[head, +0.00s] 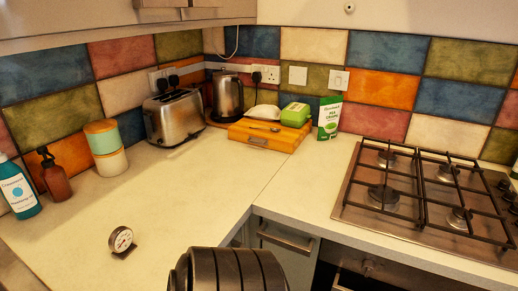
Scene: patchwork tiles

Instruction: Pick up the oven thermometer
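The oven thermometer (122,240) stands upright on the pale worktop at the lower left of the head view. It has a round white dial with a red mark, a metal rim and a dark foot. The worktop around it is bare and nothing touches it. Neither of my grippers shows in this view. A dark, ribbed part, probably of my own arm, rises at the bottom middle, to the right of the thermometer and apart from it in the picture.
A blue bottle (17,188) and an amber pump bottle (54,178) stand at the left wall, near stacked canisters (110,163). A gas hob (352,195) is at right.

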